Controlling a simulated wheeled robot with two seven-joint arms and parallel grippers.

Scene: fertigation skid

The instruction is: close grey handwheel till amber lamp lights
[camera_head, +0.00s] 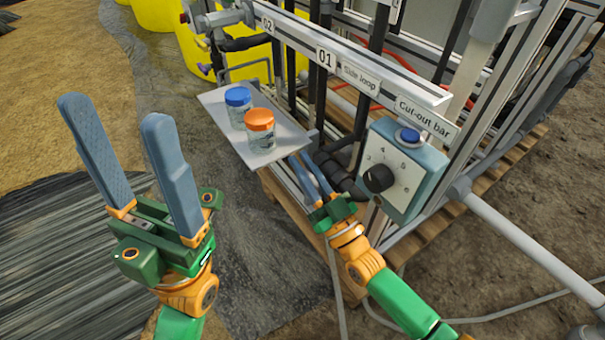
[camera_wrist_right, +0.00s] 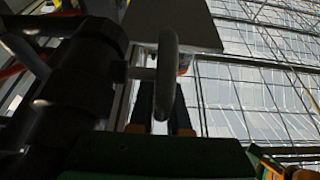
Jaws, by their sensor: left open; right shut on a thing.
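A grey handwheel (camera_wrist_right: 167,70) shows nearly edge-on in the right wrist view, on a short stem from dark pipework. My right gripper (camera_head: 300,159) is shut on its rim; in the wrist view the fingers (camera_wrist_right: 160,122) lie either side of the wheel. In the head view I cannot make out the wheel clearly at the gripper. My left gripper (camera_head: 116,112) is open and empty, raised at the left, away from the skid. I see no lit amber lamp in either view.
A pale blue box (camera_head: 408,180) with a black numbered dial (camera_head: 378,178) and blue button (camera_head: 409,136) stands right of my right gripper. A shelf (camera_head: 222,119) holds a blue-lidded jar (camera_head: 238,104) and an orange-lidded jar (camera_head: 260,130). Pipes and a pallet (camera_head: 283,200) are close by.

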